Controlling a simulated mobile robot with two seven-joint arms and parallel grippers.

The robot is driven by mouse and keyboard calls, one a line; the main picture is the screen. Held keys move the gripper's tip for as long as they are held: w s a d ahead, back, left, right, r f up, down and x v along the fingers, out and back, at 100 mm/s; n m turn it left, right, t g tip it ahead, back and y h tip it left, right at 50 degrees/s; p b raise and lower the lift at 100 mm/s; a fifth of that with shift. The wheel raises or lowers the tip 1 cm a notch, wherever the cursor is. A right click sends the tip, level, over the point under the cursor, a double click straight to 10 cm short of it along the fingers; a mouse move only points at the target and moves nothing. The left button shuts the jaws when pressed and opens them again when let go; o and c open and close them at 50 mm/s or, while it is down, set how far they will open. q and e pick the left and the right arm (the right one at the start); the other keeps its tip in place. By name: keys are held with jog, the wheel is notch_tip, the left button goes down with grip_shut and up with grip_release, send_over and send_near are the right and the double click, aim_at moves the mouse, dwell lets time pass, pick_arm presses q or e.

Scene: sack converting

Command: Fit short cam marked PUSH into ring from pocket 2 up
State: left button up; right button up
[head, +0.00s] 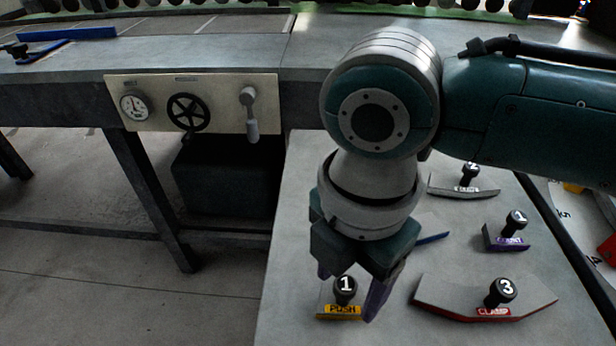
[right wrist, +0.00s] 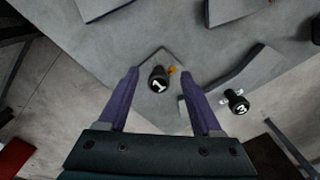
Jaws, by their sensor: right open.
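The short cam marked PUSH (head: 338,312) lies on the grey table, with a yellow label and a black knob numbered 1. In the right wrist view its knob (right wrist: 158,82) shows between my fingertips, with clear gaps on both sides. My right gripper (head: 350,284) is open and empty, pointing down over this cam; its purple fingers also show in the right wrist view (right wrist: 160,76). I cannot tell how far the fingertips are above the knob. My left gripper is not in view.
A long red-edged CLAMP cam with knob 3 (head: 486,298) lies right of the PUSH cam. A purple-labelled cam with knob 1 (head: 506,238) and a white-labelled cam with knob 2 (head: 464,187) lie farther back. A panel (head: 222,100) with gauge, handwheel and lever fronts the bench.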

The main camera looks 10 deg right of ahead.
jog(key=shift+f, duration=0.5)
jog(key=shift+c, duration=0.2)
grip_shut()
